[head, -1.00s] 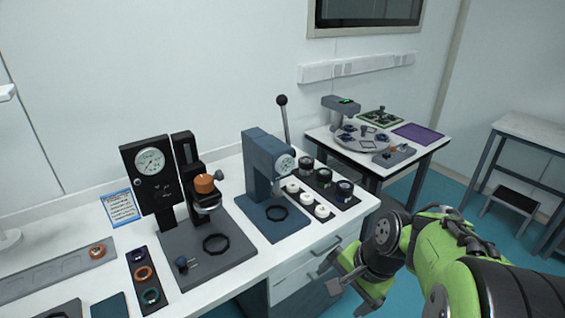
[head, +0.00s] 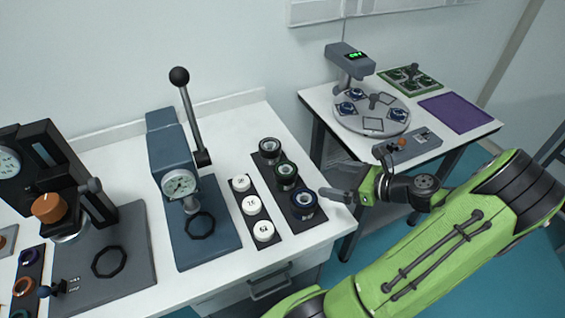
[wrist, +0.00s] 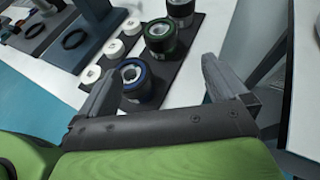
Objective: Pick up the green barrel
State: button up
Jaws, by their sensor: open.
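The green barrel (head: 286,175) is a dark cylinder with a green ring and a lens-like top. It stands upright in the middle of a black strip (head: 269,188), between a black-ringed barrel (head: 269,150) behind and a blue-ringed barrel (head: 303,204) in front. In the wrist view the green barrel (wrist: 165,42) is ahead, beyond the fingertips, with the blue-ringed barrel (wrist: 137,82) nearer. My gripper (head: 352,176) is open and empty, to the right of the barrels by the bench edge. Its two fingers also show in the wrist view (wrist: 160,74), spread apart.
Several white caps (head: 250,204) sit on a strip left of the barrels. A blue press (head: 180,185) with a tall lever stands further left. A second table (head: 330,98) at the right holds a round turntable (head: 372,116), a control box (head: 414,148) and a purple mat (head: 456,112).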

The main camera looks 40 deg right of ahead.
jog(key=b, duration=0.3)
send_near(288, 170)
jog(key=x, duration=0.3)
jog(key=shift+f, duration=0.2)
jog(key=b+x, duration=0.1)
jog(key=x, duration=0.5)
jog(key=shift+w+r, duration=0.1)
jog(key=shift+w, duration=0.05)
jog(key=shift+r, duration=0.1)
jog(key=shift+c, duration=0.3)
